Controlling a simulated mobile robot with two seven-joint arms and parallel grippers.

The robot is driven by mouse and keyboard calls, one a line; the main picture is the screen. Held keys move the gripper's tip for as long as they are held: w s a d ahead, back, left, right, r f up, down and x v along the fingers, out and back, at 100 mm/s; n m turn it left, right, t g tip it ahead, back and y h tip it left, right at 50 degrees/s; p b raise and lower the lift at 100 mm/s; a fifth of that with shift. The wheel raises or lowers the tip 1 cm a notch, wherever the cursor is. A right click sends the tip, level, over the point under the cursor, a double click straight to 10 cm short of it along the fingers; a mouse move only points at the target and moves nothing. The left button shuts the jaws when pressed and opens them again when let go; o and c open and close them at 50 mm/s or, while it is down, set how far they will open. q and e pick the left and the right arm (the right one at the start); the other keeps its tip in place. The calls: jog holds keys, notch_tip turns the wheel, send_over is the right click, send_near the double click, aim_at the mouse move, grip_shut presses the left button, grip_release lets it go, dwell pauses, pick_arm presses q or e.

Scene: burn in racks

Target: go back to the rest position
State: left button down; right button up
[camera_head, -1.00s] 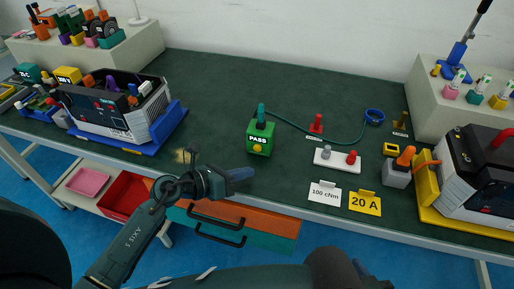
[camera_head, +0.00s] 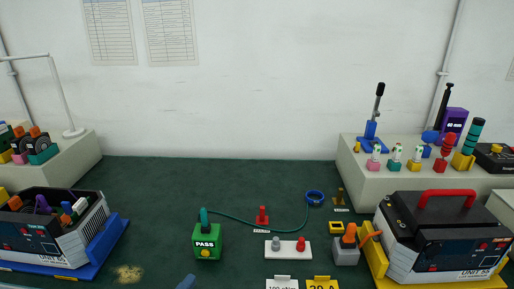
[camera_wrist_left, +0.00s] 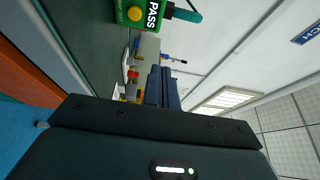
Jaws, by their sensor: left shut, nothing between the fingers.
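My left gripper (camera_wrist_left: 163,88) shows in the left wrist view as dark blue fingers closed together, with nothing between them. In the head view only its blue tip (camera_head: 186,282) shows at the bottom edge, in front of the bench and below the green PASS box. The rest of my left arm is out of the head view. My right gripper is in neither view now. The green PASS box (camera_head: 208,242) stands on the bench; it also shows at the top of the left wrist view (camera_wrist_left: 135,12), apart from the fingers.
The dark green bench top (camera_head: 150,215) is open left of the PASS box. A unit in a blue tray (camera_head: 110,240) stands left, another in a yellow tray (camera_head: 377,262) right. A white block (camera_head: 288,254) and a grey block (camera_head: 346,256) sit between.

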pick_arm(q)
jog(key=s+f+n+g+y+p, duration=0.1)
jog(key=s+f+n, duration=0.4)
jog(key=n, duration=0.5)
jog(key=s+d+f+n+g+y, duration=0.1)
jog(key=s+f+n+g+y, duration=0.2)
jog(key=s+n, duration=0.4)
jog(key=f+n+g, duration=0.1)
jog(key=n, duration=0.2)
jog(key=shift+s+f+g+y+p, duration=0.3)
jog(key=shift+s+f+g+p, duration=0.05)
jog(key=shift+f+g, duration=0.05)
